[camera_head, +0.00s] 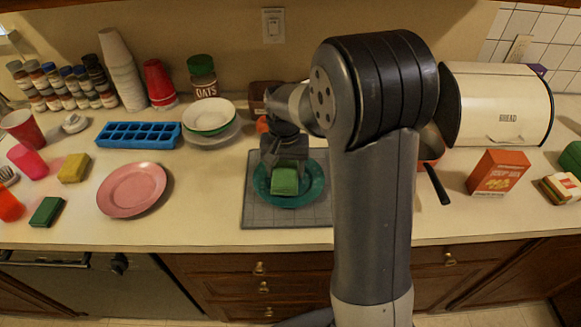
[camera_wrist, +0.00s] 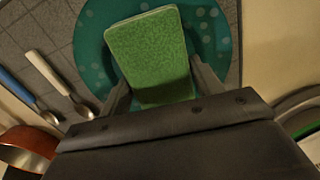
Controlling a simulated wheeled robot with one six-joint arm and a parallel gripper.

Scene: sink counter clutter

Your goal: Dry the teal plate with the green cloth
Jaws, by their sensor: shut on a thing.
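The teal plate (camera_head: 315,190) lies on a grey mat on the counter, with pale spots on its surface; it also shows in the wrist view (camera_wrist: 95,45). My gripper (camera_head: 284,165) is over the plate, shut on the green cloth (camera_head: 284,182), a folded block-like pad. In the wrist view the cloth (camera_wrist: 150,50) sits between the two fingers, above the plate. I cannot tell for sure whether its underside touches the plate. My gripper also shows in the wrist view (camera_wrist: 155,90). My arm hides part of the mat's right side in the head view.
A grey mat (camera_head: 258,217) lies under the plate. A pink plate (camera_head: 132,188), a blue ice tray (camera_head: 138,134) and stacked bowls (camera_head: 209,115) are to the left. A soup box (camera_head: 497,172) and bread bin (camera_head: 505,103) are to the right. Two spoons (camera_wrist: 48,72) lie beside the plate.

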